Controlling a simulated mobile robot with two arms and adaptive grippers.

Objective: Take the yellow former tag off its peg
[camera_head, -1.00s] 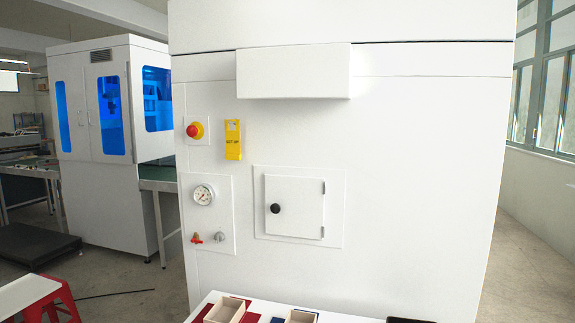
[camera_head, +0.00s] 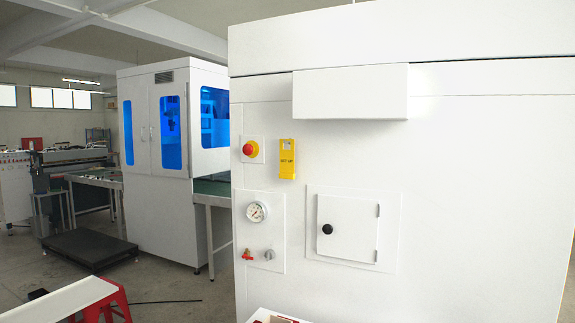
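The yellow former tag (camera_head: 287,163) hangs flat against the white front panel of the machine (camera_head: 450,150), just left of the centre of the head view. It is upright, with dark lettering across its lower middle. Its peg is too small to make out at the tag's top. Neither of my grippers shows in the head view, and nothing touches the tag.
Left of the tag is a red emergency button (camera_head: 249,149). Below are a gauge (camera_head: 257,211), a red valve (camera_head: 248,255) and a small door (camera_head: 347,227) with a black knob. A white box-shaped cover (camera_head: 350,92) juts out above. A red-legged stool (camera_head: 88,300) stands lower left.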

